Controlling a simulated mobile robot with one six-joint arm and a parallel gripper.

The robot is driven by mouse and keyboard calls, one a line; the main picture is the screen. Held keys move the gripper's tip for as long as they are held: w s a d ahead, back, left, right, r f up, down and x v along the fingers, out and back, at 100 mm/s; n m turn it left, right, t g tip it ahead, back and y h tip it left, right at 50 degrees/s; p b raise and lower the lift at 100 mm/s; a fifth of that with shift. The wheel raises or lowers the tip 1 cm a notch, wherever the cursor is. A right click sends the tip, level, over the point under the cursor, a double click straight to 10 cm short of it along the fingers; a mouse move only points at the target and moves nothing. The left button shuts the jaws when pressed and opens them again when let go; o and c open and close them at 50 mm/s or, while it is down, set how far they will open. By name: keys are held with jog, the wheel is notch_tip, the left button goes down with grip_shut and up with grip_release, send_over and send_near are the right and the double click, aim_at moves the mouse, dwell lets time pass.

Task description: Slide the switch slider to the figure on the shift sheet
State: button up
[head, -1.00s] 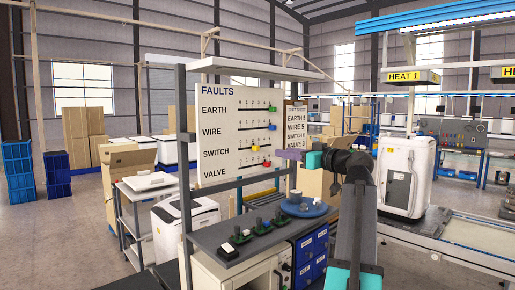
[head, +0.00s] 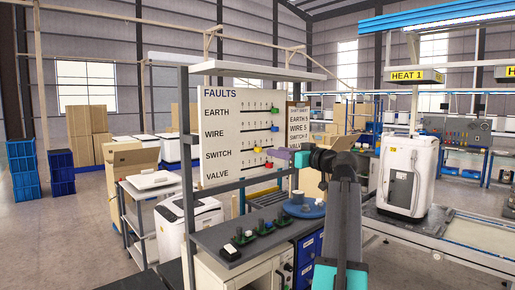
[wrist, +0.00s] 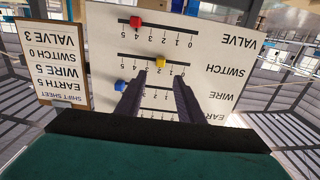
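The white FAULTS board (head: 215,140) has labelled rows with slots; the wrist view shows it upside down. The yellow switch slider (wrist: 160,62) sits mid-slot, near the 2. The red valve slider (wrist: 135,21) is near the 4 and the blue wire slider (wrist: 120,86) near the 5. The green earth slider (head: 274,110) shows only in the head view. The shift sheet (wrist: 66,90) reads EARTH 5, WIRE 5, SWITCH 0, VALVE 3. My gripper (wrist: 161,75) is open and points at the board. The yellow slider shows between its fingertips; contact cannot be told.
A grey bench (head: 215,238) stands below the board, with dark small parts and a blue round tray (head: 305,210) on it. A dark grey upright (head: 186,150) stands at the board's left edge. A white machine (head: 400,175) is at the right.

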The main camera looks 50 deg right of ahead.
aim_at(260, 148)
jog(key=shift+w+d+p, duration=0.15)
jog(key=shift+w+p, duration=0.65)
jog(key=shift+w, duration=1.45)
jog(key=shift+w+d+p, duration=0.15)
jog(key=shift+w+p, duration=0.65)
jog(key=shift+w, duration=1.45)
jog(key=shift+c, duration=0.2)
grip_shut()
